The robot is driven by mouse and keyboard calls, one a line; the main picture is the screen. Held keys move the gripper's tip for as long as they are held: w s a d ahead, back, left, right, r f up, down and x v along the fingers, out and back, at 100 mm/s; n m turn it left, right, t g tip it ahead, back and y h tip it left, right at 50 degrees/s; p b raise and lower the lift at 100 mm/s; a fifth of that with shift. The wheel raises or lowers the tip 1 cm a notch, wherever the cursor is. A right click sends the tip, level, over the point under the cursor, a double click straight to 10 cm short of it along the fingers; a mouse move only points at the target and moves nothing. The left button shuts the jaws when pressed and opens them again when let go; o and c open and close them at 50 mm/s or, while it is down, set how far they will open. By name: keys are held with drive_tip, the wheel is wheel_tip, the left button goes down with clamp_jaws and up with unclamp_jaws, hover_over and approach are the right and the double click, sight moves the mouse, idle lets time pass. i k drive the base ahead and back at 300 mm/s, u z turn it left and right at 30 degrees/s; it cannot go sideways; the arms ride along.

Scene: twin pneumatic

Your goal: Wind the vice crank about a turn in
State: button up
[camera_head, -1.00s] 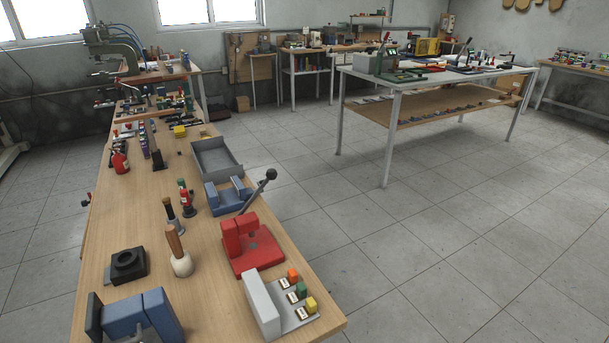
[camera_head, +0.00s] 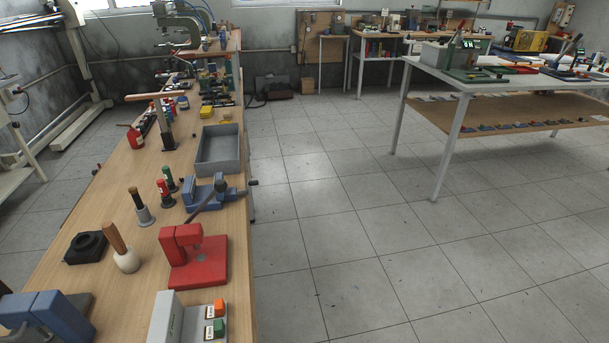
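A blue vice (camera_head: 205,195) stands near the right edge of the wooden bench (camera_head: 100,215), behind the red lever press (camera_head: 190,260). A dark crank (camera_head: 252,183) shows at its right end, out over the bench edge. The press lever crosses in front of part of this vice. A second blue vice-like tool (camera_head: 45,315) is at the bottom left, cut off by the picture edge. The frames do not show which of the two the task names. My gripper is not in view.
A grey tray (camera_head: 219,150) lies behind the vice. A wooden-handled mallet (camera_head: 124,257), a black block (camera_head: 86,247) and a grey button box (camera_head: 170,320) stand on the near bench. Open tiled floor (camera_head: 330,230) lies to the right, up to a white-legged table (camera_head: 448,148).

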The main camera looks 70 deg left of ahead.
sight(244, 192)
drive_tip(key=z, duration=0.05)
drive_tip(key=i, duration=1.6)
drive_tip(key=u, duration=2.9)
drive_tip(key=i, duration=0.15)
drive_tip(key=u, duration=1.25)
drive_tip(key=i, duration=0.95)
drive_tip(key=z, duration=0.45)
